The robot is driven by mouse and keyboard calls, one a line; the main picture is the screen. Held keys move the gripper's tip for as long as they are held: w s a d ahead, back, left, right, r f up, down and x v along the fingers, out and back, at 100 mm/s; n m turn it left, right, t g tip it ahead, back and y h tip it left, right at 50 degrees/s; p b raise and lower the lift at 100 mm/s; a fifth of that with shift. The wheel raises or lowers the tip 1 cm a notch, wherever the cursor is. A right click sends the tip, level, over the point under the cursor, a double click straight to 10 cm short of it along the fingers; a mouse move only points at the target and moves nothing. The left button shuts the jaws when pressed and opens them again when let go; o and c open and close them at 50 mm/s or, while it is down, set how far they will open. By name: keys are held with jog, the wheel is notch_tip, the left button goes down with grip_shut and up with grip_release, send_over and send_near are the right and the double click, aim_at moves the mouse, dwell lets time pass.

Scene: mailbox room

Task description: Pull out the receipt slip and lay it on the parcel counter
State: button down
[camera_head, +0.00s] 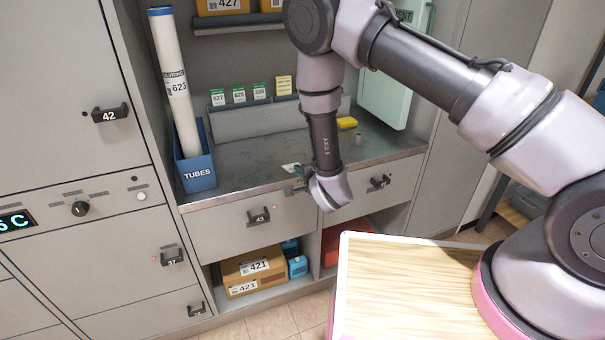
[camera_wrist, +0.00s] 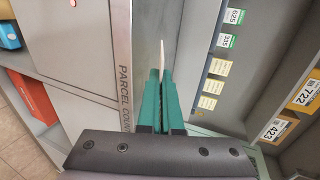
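My gripper (camera_head: 298,170) is low over the front edge of the parcel counter (camera_head: 245,160), a grey worktop. In the wrist view, its green fingers (camera_wrist: 161,88) are closed together on a thin white slip (camera_wrist: 162,55), seen almost edge-on and sticking out past the fingertips. This looks like the receipt slip; a small pale piece of it (camera_head: 289,167) also shows at the fingertips in the head view. The counter's front edge (camera_wrist: 124,60) carries lettering starting "PARCEL COUN". Whether the slip touches the counter is unclear.
A grey rack with numbered green-topped cards (camera_head: 238,95) and yellow labels (camera_head: 284,84) stands at the counter's back. A blue TUBES holder (camera_head: 196,172) with a tall white tube (camera_head: 173,75) is at left. A yellow block (camera_head: 347,123) lies at right. The middle counter is clear.

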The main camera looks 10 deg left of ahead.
aim_at(292, 165)
jog(key=shift+x, duration=0.9)
jog(key=shift+f+x, duration=0.1)
jog(key=shift+x, duration=1.2)
jog(key=shift+f+x, duration=0.15)
jog(key=shift+x, duration=1.1)
jog(key=c, duration=1)
grip_release()
jog(key=shift+s+d, duration=0.1)
jog(key=s+d, duration=0.5)
jog(key=s, duration=0.3)
jog(key=shift+s, duration=0.2)
jog(key=shift+d, duration=0.1)
